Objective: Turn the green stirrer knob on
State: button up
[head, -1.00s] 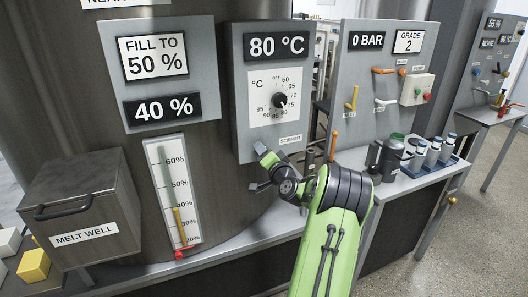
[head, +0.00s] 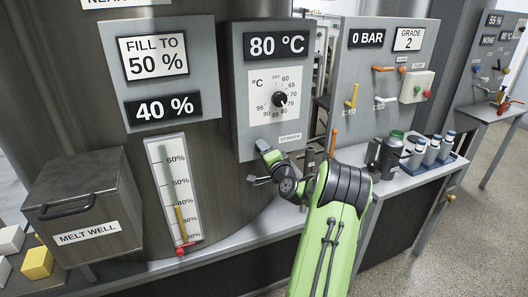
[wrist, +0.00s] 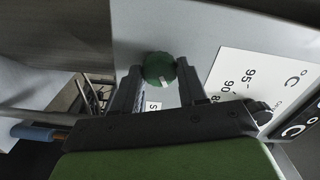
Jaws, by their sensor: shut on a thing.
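The green stirrer knob (wrist: 158,68) shows in the wrist view on the grey panel, a round knob with a small white mark on its face. My gripper (wrist: 158,78) has one finger on each side of the knob and is shut on it. In the head view my gripper (head: 264,160) is at the lower part of the temperature panel (head: 240,110), just below and left of the STIRRER label (head: 290,138). In the wrist view the label is partly covered by a finger.
The black temperature dial (head: 279,99) sits above my gripper, under the 80 °C display (head: 275,46). An orange-handled lever (head: 333,142) stands right beside my arm. A grey flask (head: 388,155) and several capped bottles stand further right. A level gauge (head: 172,190) is at left.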

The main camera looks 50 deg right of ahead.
jog(key=o, duration=1.1)
jog(key=shift+c, duration=0.2)
jog(key=b+v, duration=0.3)
jog(key=v, duration=1.3)
jog(key=shift+d, duration=0.1)
